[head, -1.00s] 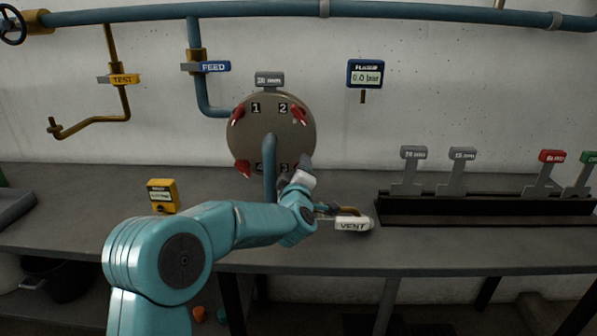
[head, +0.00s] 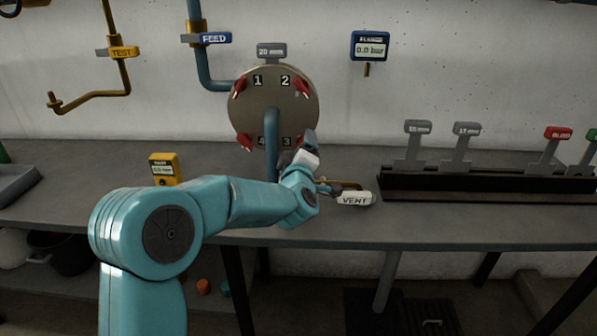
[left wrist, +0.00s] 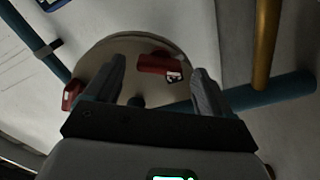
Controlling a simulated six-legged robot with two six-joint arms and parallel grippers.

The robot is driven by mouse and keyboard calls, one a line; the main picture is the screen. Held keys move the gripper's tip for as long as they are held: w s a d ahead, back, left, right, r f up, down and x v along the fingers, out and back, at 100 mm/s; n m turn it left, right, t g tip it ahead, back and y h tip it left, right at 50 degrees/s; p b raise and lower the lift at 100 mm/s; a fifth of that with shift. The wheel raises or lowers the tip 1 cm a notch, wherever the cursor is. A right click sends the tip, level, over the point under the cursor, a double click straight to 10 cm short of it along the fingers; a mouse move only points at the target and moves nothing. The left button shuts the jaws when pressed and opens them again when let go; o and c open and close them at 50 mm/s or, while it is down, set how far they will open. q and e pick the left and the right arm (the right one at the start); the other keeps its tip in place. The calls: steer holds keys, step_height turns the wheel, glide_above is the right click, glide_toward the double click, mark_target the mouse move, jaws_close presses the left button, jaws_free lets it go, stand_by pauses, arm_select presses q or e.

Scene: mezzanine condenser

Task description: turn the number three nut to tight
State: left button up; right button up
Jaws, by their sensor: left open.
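The round brown flange (head: 262,92) stands at the back of the bench, with number plates 1, 2, 4 and 3 and red nuts. The nut by number 3, at lower right, is mostly hidden behind my left gripper (head: 308,146) in the head view. Contact cannot be told. Another red nut (left wrist: 72,95) shows at left. My right gripper is not in view.
A blue pipe (head: 271,150) runs down from the flange's middle. A rack (head: 480,188) with tagged tools stands at right, and a yellow gauge box (head: 163,169) at left. Bench between is clear.

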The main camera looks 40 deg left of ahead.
arm_select(q)
steer(key=v, duration=1.3)
steer(key=shift+s+d+b, duration=0.25)
steer(key=shift+s+b, duration=0.05)
steer(key=shift+b, duration=0.1)
